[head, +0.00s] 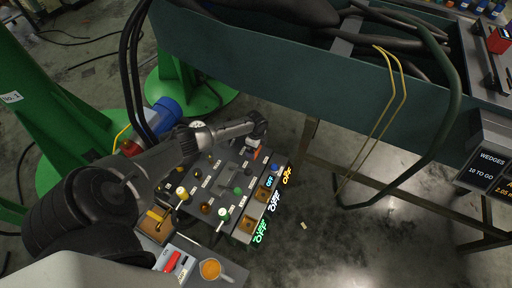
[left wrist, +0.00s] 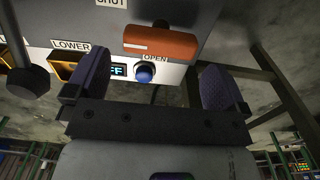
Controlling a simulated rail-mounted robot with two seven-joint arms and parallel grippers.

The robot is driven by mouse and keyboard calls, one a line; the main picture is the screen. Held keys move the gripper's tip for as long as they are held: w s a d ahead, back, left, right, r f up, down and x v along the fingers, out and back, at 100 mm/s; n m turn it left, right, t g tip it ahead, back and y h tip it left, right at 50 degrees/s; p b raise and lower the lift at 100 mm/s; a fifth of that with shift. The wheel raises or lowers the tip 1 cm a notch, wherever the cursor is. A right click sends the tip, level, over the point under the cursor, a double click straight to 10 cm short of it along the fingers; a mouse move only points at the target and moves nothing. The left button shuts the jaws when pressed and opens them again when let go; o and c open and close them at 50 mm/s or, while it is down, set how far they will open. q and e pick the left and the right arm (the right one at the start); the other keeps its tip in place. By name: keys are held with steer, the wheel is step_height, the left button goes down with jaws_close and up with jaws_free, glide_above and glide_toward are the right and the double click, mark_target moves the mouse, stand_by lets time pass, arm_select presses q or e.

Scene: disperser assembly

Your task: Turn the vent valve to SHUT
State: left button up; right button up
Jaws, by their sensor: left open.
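The vent valve's orange-red handle (left wrist: 160,42) lies crosswise in the left wrist view, between a SHUT label (left wrist: 111,3) above and an OPEN label (left wrist: 155,58) below. Which label it is set to, I cannot tell. In the head view the red handle (head: 257,154) shows at the far end of the control panel, just below my left gripper (head: 260,122). My left gripper is open, its two dark blue-grey fingers apart in the left wrist view (left wrist: 155,72). The handle appears ahead of the fingers, apart from them. My right gripper is not in view.
A blue button (left wrist: 144,73) sits below the OPEN label, beside a small display (left wrist: 117,71). A dark knob (left wrist: 28,82) stands left, near the LOWER label (left wrist: 71,46). The panel (head: 226,178) carries several other knobs. A dark green trough (head: 240,52) runs behind the panel.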

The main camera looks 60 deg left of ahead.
arm_select(q)
step_height(320, 180, up, 10)
steer(key=p, duration=0.4)
steer(key=shift+p, duration=0.35)
